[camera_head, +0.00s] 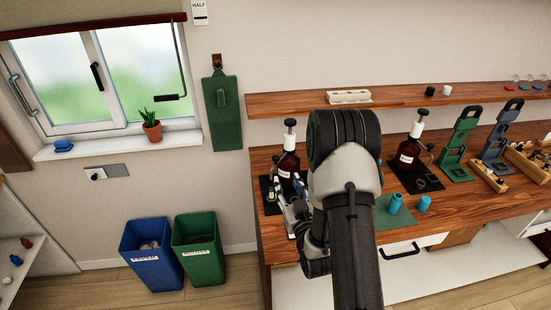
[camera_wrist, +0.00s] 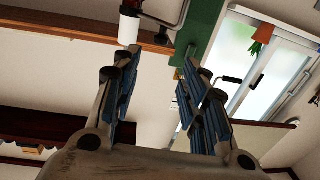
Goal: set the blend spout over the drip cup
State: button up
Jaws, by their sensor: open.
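Two brown bottles with white collars and black knobs stand on dark mats on the counter, a left bottle (camera_head: 289,163) and a right bottle (camera_head: 408,152). Their labels are too small to read, so I cannot tell which is the blend. A dark curved spout (camera_head: 428,152) shows beside the right bottle. In the wrist view, a white collar (camera_wrist: 129,28) and a bent spout arm (camera_wrist: 182,18) lie beyond my fingers. My gripper (camera_head: 292,208) is by the left bottle's front; it is open and empty between its fingers (camera_wrist: 158,95). I cannot pick out the drip cup with certainty.
My arm hides the counter's middle. Green (camera_head: 459,147) and grey (camera_head: 497,135) stands are farther right. A wooden shelf (camera_head: 285,104) runs above. Blue (camera_head: 150,252) and green (camera_head: 198,247) bins stand left.

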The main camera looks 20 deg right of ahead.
aim_at(277, 159)
jog(key=w+d, duration=0.1)
jog(key=w, duration=0.8)
jog(key=w+d, duration=0.1)
jog(key=w, duration=0.4)
jog(key=shift+w+d, duration=0.1)
jog(key=shift+d, duration=0.25)
jog(key=shift+c, duration=0.4)
grip_shut()
